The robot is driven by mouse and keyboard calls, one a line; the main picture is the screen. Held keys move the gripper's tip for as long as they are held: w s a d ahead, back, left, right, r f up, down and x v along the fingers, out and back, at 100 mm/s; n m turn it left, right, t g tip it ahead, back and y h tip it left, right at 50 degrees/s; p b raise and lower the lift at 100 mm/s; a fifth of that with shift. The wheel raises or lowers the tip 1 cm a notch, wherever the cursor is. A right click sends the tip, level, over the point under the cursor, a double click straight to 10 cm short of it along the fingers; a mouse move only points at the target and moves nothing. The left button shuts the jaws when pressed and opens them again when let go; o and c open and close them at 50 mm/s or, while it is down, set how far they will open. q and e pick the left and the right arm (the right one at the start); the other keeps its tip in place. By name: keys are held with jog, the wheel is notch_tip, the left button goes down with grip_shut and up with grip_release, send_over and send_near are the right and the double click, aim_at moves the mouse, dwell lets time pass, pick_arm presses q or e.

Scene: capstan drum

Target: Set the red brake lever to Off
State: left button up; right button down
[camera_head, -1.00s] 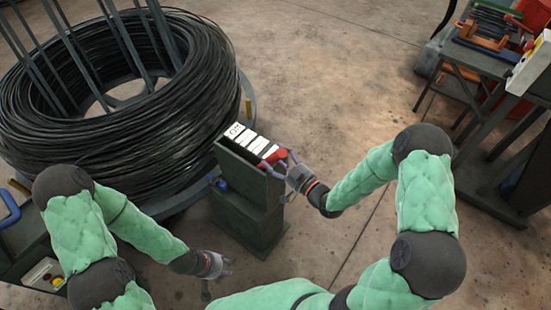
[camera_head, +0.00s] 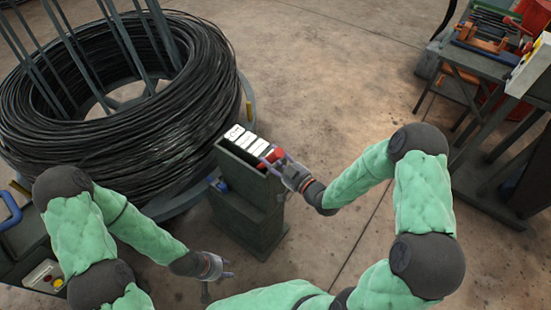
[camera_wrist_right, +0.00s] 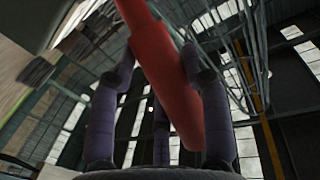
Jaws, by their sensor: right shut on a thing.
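The red brake lever (camera_head: 273,156) stands at the right end of the grey brake box (camera_head: 248,190), beside a row of white labels (camera_head: 247,140). In the head view the label text is too small to read now. My right gripper (camera_head: 283,165) is at the lever from the right. In the right wrist view the red lever (camera_wrist_right: 170,75) runs between the dark fingers, and the gripper is shut on it. My left gripper (camera_head: 222,267) hangs low at the bottom, away from the box and empty; its fingers look apart.
A large coil of black wire (camera_head: 200,100) on a drum with upright bars fills the left. A workbench (camera_head: 480,62) with tools stands at the upper right. A panel with buttons (camera_head: 45,277) is at the lower left. The concrete floor between is clear.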

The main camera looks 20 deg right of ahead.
jog(key=w+a+r+g+h+p, duration=0.2)
jog(key=w+a+g+p, duration=0.1)
jog(key=w+a+p, duration=0.5)
jog(key=w+a+r+n+g+h+p, duration=0.1)
jog(key=w+a+r+g+h+p, duration=0.1)
jog(key=w+a+p, duration=0.6)
jog(key=shift+w+r+g+p, duration=0.15)
jog(key=shift+w+g+p, duration=0.85)
jog(key=shift+w, duration=1.2)
